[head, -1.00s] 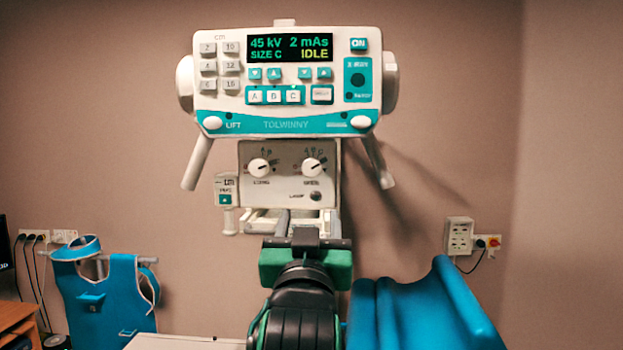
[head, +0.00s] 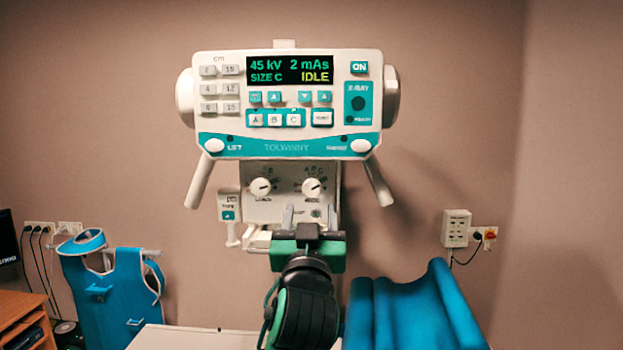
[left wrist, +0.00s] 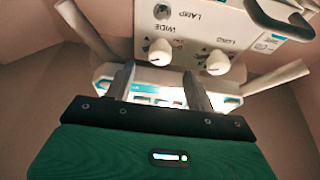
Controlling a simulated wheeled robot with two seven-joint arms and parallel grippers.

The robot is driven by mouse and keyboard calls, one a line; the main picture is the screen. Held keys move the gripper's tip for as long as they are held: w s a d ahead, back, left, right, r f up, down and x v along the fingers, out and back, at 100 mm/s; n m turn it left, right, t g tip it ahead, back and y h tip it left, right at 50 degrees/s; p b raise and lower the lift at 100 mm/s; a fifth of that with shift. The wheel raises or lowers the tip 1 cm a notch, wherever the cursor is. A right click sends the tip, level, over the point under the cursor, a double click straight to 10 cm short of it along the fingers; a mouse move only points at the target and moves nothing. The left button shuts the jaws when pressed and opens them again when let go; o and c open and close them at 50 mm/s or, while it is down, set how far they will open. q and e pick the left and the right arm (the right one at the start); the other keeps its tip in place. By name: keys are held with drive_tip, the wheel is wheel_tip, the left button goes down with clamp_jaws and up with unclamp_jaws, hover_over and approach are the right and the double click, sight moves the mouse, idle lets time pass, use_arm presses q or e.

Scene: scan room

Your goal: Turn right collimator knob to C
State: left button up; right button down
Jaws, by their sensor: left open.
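The right collimator knob (head: 311,188) is a round white dial with a pointer, on the pale panel (head: 285,205) under the console. Its letters sit above it; its exact setting is too small to tell. In the left wrist view, which is upside down, this knob (left wrist: 160,52) carries the label WIDE. The left knob (head: 260,187) also shows in the wrist view (left wrist: 218,62). My left gripper (head: 310,212) is open and empty, just below the right knob in the head view. In the wrist view its fingertips (left wrist: 159,70) lie either side of that knob's line, apparently short of it.
The console (head: 285,95) above reads SIZE C and IDLE, with handles (head: 378,182) hanging at both sides. A small white holder (head: 229,207) is left of the panel. A blue padded piece (head: 415,308) stands right of my arm. A blue apron (head: 115,290) hangs at left.

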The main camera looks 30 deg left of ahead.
sight(312, 193)
use_arm(q)
drive_tip(key=p+x, duration=0.2)
drive_tip(key=x, duration=0.3)
drive_tip(key=shift+w+a+r, duration=0.15)
drive_tip(key=shift+w+a, duration=0.05)
drive_tip(key=shift+w, duration=0.05)
drive_tip(key=shift+w+a+p, duration=0.25)
drive_tip(key=shift+w+p, duration=0.05)
drive_tip(key=shift+w, duration=0.05)
drive_tip(key=c, duration=1)
